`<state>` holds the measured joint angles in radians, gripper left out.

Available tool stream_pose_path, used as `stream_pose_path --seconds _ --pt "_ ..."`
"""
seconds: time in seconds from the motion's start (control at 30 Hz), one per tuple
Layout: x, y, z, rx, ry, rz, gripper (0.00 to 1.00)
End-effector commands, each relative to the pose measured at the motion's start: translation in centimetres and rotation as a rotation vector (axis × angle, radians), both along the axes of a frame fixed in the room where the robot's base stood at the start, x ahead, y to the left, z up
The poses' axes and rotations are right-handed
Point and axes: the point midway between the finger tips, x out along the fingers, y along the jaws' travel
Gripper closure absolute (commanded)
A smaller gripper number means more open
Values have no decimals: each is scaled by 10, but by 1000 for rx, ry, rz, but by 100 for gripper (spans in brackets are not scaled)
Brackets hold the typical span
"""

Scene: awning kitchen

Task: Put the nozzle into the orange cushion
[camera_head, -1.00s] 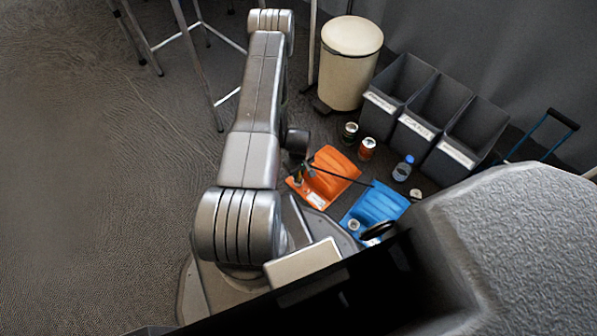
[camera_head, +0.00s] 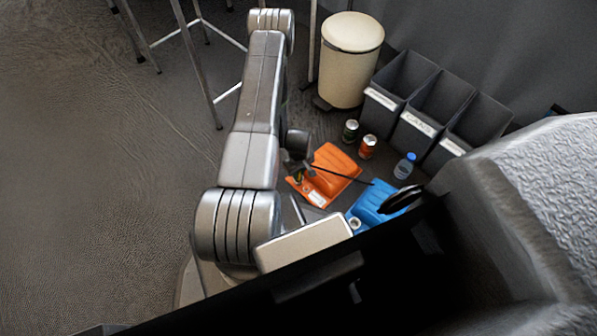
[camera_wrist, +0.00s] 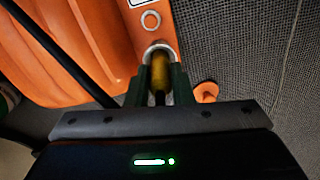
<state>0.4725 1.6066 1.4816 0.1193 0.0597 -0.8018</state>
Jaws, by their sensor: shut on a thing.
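The orange cushion (camera_head: 338,172) lies on the floor beside my arm. It fills the upper left of the wrist view (camera_wrist: 75,45), with a metal ring port (camera_wrist: 151,19) and another ring at its edge by the fingertips. My gripper (camera_wrist: 161,82) is shut on the yellow nozzle (camera_wrist: 160,68), whose far end meets the edge ring. The wrist view does not show how deep it sits. In the head view my gripper (camera_head: 298,176) is small and dark at the cushion's left end.
A black hose (camera_head: 342,175) crosses the orange cushion towards the blue cushion (camera_head: 372,203). Two cans (camera_head: 351,130) and a bottle (camera_head: 404,166) stand behind. Three grey bins (camera_head: 396,85) and a cream pedal bin (camera_head: 350,60) are farther back. Stool legs (camera_head: 195,65) stand at upper left; left floor is clear.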

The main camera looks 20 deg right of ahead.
Motion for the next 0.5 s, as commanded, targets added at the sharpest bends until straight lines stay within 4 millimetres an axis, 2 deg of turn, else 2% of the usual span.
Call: stream_pose_path --seconds 0.5 --pt "0 0 -9 0 0 0 100"
